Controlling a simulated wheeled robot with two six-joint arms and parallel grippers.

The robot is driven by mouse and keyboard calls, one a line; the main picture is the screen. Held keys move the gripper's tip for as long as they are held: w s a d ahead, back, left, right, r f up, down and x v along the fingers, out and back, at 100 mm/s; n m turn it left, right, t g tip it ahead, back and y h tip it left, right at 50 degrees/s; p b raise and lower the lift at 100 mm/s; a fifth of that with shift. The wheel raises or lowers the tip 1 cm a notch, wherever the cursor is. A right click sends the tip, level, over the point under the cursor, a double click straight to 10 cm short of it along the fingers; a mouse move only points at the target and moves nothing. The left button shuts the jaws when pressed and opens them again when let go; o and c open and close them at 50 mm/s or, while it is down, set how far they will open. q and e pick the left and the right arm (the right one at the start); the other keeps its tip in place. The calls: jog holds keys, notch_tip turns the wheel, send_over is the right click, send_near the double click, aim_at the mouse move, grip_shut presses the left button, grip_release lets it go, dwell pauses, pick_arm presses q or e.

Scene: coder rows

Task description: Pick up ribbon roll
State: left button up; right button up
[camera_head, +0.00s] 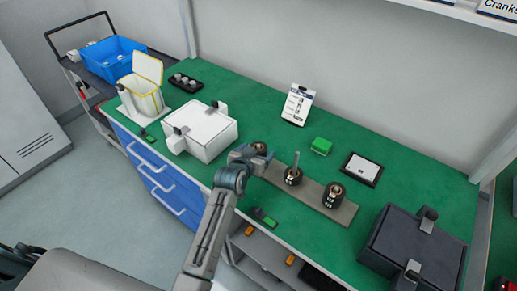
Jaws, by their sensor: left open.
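Dark ribbon rolls with pale centres sit on a long grey-brown base plate (313,200) on the green bench top. One roll (293,176) has a thin upright post rising from its middle. Another roll (333,195) sits to its right. A third round dark piece (260,147) shows at the plate's left end, partly hidden by my left gripper. My left gripper (248,156) is open and right beside that piece; whether it touches it, I cannot tell. My right gripper is not in view.
A white box (202,133) stands left of my gripper, and a black case (414,250) at the right. A blue crate (113,58) is far left.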

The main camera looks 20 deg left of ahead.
aim_at(257, 151)
pick_arm(q)
jog(key=c, duration=1)
jog(key=shift+c, duration=0.4)
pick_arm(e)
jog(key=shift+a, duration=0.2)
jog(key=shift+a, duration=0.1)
